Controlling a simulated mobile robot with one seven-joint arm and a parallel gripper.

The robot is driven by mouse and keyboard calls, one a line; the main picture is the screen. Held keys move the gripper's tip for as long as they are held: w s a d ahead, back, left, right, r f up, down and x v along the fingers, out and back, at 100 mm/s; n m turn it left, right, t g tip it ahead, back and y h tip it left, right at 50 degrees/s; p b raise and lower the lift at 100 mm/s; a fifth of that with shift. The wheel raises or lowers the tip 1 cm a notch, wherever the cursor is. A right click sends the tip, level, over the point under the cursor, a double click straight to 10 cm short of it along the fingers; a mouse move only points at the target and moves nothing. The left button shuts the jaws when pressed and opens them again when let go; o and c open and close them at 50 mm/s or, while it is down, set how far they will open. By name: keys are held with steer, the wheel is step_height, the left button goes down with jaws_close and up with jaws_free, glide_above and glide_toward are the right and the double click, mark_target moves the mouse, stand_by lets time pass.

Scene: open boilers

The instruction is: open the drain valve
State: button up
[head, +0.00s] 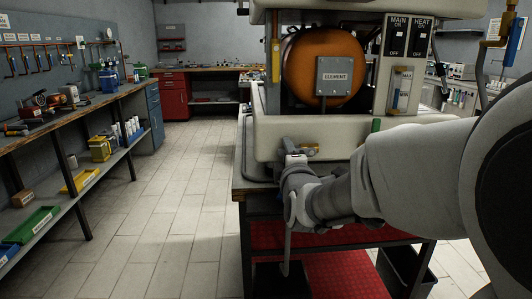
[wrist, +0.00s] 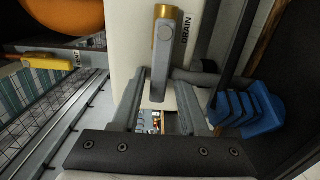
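The drain valve (wrist: 167,28) is in the wrist view at top centre, with a brass body and a grey lever handle (wrist: 161,68) that points down the picture. A DRAIN label (wrist: 186,28) is beside it. My gripper (wrist: 158,92) is open, its two fingers on either side of the lever's lower part with gaps showing; I cannot tell how deep the lever reaches between them. In the head view my gripper (head: 293,163) is at the front of the boiler's pale base, and brass of the valve (head: 309,149) shows just beyond it. My wrist hides the lever there.
The boiler has an orange tank (head: 308,65) and MAIN and HEAT switches (head: 409,36). A yellow lever (wrist: 43,61) is at left in the wrist view, and blue stacked pieces (wrist: 247,110) are at right. A workbench (head: 95,108) lines the left wall; the tiled floor between is clear.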

steer(key=shift+o, duration=0.3)
steer(key=shift+s, duration=0.1)
steer(key=shift+s+r, duration=0.1)
steer(key=shift+s, duration=0.1)
steer(key=s+b, duration=0.5)
steer(key=s, duration=1.1)
steer(key=shift+s+b, duration=0.4)
